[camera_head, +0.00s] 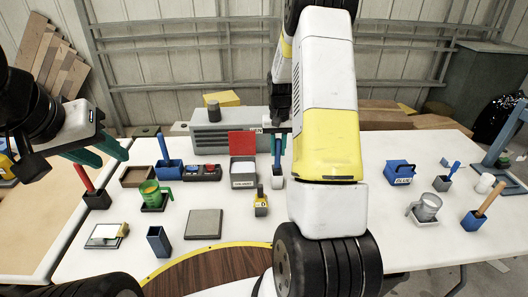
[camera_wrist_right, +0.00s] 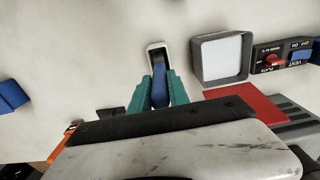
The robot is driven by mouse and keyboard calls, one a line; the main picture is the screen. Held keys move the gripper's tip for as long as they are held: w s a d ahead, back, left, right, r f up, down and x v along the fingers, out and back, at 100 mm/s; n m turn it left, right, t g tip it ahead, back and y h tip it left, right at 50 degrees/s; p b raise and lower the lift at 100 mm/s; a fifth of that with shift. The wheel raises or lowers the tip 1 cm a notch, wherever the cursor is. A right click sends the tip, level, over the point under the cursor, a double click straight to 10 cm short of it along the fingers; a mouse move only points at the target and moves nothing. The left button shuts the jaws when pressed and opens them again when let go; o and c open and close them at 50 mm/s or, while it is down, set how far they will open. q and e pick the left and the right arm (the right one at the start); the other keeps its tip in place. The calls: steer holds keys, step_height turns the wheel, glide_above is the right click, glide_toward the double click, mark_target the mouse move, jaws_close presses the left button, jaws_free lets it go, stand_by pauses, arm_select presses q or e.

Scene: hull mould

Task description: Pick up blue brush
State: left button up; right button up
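A blue brush (camera_head: 277,150) stands upright in a small white holder (camera_head: 277,182) near the table's middle. In the right wrist view the brush handle (camera_wrist_right: 160,90) lies between my green fingers, which sit close against both sides. My right gripper (camera_head: 277,142) appears shut on it, with the lower end in the holder (camera_wrist_right: 157,50). Other blue-handled tools stand in a blue holder (camera_head: 169,169) and in a grey holder at the right (camera_head: 442,183). My left gripper (camera_head: 110,153) is open and empty above the table's left side.
A red panel (camera_head: 242,143) and a grey-framed box (camera_head: 243,172) stand just left of the brush. A yellow-labelled bottle (camera_head: 261,203) is in front. My right arm hides the table's middle right.

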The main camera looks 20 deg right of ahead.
jaws_close()
step_height(320, 180, up, 10)
stand_by(0.4)
stand_by(0.4)
